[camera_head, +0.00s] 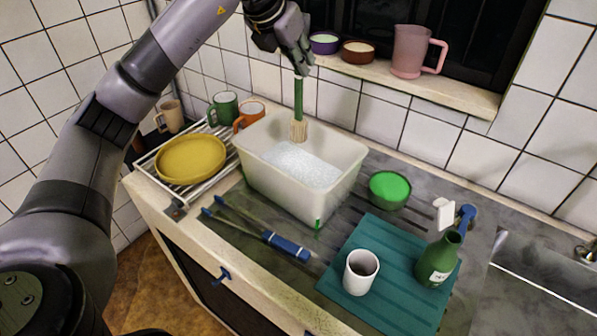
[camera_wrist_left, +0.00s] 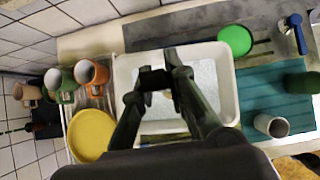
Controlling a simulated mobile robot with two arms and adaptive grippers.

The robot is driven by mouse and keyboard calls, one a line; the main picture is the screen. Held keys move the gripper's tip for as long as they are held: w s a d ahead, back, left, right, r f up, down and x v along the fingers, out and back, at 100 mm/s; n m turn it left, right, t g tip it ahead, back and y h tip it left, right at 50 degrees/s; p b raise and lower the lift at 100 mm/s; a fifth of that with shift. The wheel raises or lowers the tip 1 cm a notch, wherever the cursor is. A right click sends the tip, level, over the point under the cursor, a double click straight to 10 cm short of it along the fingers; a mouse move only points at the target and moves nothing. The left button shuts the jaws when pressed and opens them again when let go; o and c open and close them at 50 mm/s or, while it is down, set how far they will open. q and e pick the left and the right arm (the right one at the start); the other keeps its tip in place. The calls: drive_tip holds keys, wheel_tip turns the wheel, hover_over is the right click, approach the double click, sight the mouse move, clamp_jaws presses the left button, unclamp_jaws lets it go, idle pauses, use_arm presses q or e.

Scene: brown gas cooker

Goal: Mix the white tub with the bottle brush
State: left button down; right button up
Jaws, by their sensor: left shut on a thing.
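The white tub (camera_head: 266,187) stands on the counter with a white, grainy content inside; it also shows in the left wrist view (camera_wrist_left: 125,72). The bottle brush (camera_head: 298,100) has a green handle and a pale bristle head pointing down. My left gripper (camera_head: 301,68) is shut on the top of its handle and holds it upright over the back part of the tub. The bristles appear above the white content; whether they touch it is unclear. In the left wrist view my left gripper's fingers (camera_wrist_left: 160,82) hide most of the brush. My right gripper is not in view.
A rack with a yellow plate (camera_head: 190,159) and mugs stands left of the tub. Blue tongs (camera_head: 284,245) lie in front. A green bowl (camera_head: 389,189), white cup (camera_head: 361,271) and green bottle (camera_head: 438,260) stand to the right. A ledge with a pink jug (camera_head: 411,54) is behind.

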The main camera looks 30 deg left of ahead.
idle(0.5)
use_arm(q)
drive_tip(key=shift+r+p, duration=1.9)
drive_tip(key=shift+r, duration=0.55)
